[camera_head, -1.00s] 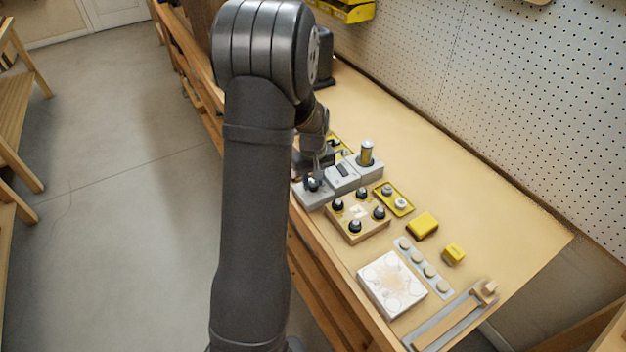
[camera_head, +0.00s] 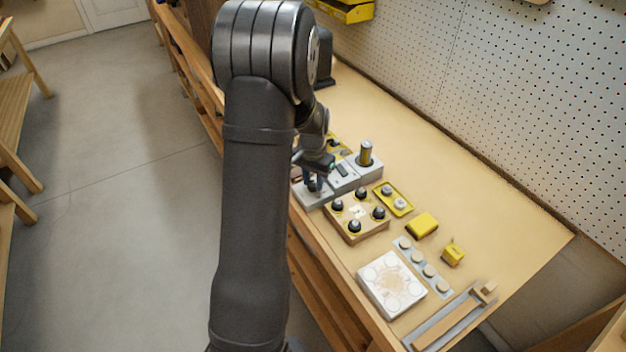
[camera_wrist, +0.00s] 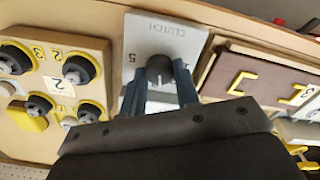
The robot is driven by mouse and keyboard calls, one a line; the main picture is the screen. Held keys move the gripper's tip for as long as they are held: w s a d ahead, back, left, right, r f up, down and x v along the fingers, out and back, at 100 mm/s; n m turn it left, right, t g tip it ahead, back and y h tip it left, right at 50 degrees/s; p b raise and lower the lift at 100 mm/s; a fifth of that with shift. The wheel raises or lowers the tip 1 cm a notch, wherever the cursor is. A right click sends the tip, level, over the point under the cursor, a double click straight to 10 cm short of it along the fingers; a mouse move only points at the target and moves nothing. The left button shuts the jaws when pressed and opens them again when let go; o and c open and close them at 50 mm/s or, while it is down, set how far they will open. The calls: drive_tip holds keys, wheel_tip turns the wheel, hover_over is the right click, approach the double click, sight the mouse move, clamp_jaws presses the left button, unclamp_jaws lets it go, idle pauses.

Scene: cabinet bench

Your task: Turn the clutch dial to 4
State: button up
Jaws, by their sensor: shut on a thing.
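The clutch plate (camera_wrist: 165,37) is a light grey panel lettered CLUTCH, which reads upside down in the wrist view. A 5 shows near its left edge; other numbers are hidden by my gripper. The dark round clutch dial (camera_wrist: 159,64) stands on it. My gripper (camera_wrist: 160,75) is shut on the dial, one blue-grey finger on each side. A pale line shows between the fingers, but I cannot tell which number it marks. In the head view, my gripper (camera_head: 314,183) is down at the grey clutch plate (camera_head: 312,199), covering most of the dial.
A wooden board with several black knobs (camera_head: 357,217) stands close by and shows left in the wrist view. A brown panel with yellow marks (camera_wrist: 262,80) lies to the right there. A grey block with an upright cylinder (camera_head: 366,154) stands behind.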

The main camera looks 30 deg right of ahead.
sight(313, 183)
drive_tip(key=m, duration=0.6)
drive_tip(key=shift+m, duration=0.3)
drive_tip(key=m, duration=0.5)
drive_tip(key=shift+s, duration=0.1)
drive_tip(key=shift+m, duration=0.3)
drive_tip(key=o, duration=1)
drive_tip(key=shift+c, duration=0.2)
drive_tip(key=shift+r, duration=0.1)
wheel_tip(313, 183, up, 17)
